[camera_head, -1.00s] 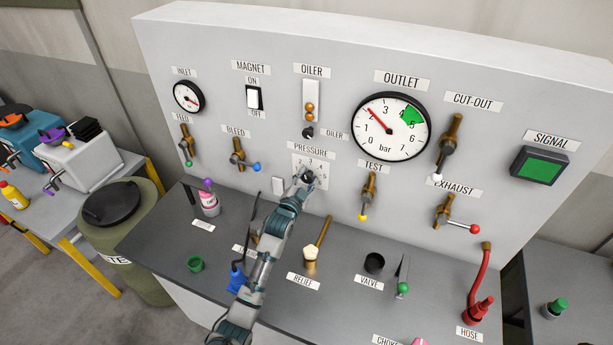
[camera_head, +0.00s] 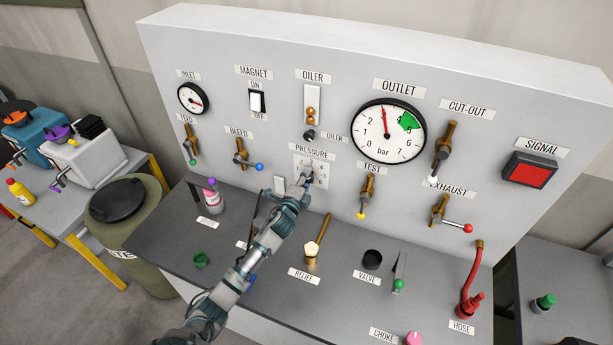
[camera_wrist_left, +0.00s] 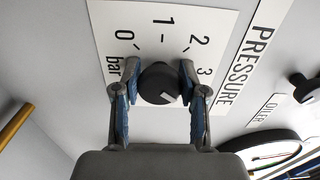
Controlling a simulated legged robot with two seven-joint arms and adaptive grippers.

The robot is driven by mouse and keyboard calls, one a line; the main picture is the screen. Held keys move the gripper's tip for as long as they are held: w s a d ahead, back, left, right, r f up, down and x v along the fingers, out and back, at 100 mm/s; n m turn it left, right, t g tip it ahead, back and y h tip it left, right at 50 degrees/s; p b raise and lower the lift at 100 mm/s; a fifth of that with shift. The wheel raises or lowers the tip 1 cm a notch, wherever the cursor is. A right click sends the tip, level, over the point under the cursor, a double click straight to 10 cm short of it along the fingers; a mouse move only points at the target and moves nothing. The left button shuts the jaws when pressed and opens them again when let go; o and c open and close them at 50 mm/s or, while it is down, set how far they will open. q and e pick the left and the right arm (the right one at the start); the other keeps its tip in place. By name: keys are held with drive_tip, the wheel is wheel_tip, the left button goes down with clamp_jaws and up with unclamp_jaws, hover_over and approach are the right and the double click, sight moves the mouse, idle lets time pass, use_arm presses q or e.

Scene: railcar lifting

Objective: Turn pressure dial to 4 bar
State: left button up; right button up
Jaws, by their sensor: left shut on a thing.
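The pressure dial is a small round black knob (camera_wrist_left: 158,83) with a white mark, on a white scale plate (camera_head: 311,170) labelled PRESSURE. My left gripper (camera_head: 305,184) reaches it from below; in the left wrist view its two fingers (camera_wrist_left: 158,90) are shut on the knob's sides. There the white mark points to the lower right, past the 3; the scale beyond is hidden by the gripper. The outlet gauge (camera_head: 389,132) has its red needle pointing nearly straight up, just left of the 4 and short of the green band. My right gripper is not in view.
The signal lamp (camera_head: 530,172) is red. Brass levers for bleed (camera_head: 241,153), test (camera_head: 365,193) and exhaust (camera_head: 439,211) flank the dial.

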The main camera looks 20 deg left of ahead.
use_arm(q)
drive_tip(key=shift+d+f+m, duration=0.1)
drive_tip(key=shift+f+m, duration=0.15)
drive_tip(key=shift+m, duration=0.45)
drive_tip(key=shift+s+f, duration=0.1)
drive_tip(key=shift+f, duration=0.05)
drive_tip(key=o, duration=1.1)
drive_tip(key=shift+o, duration=0.2)
drive_tip(key=s, duration=1.1)
drive_tip(key=shift+s+d, duration=0.35)
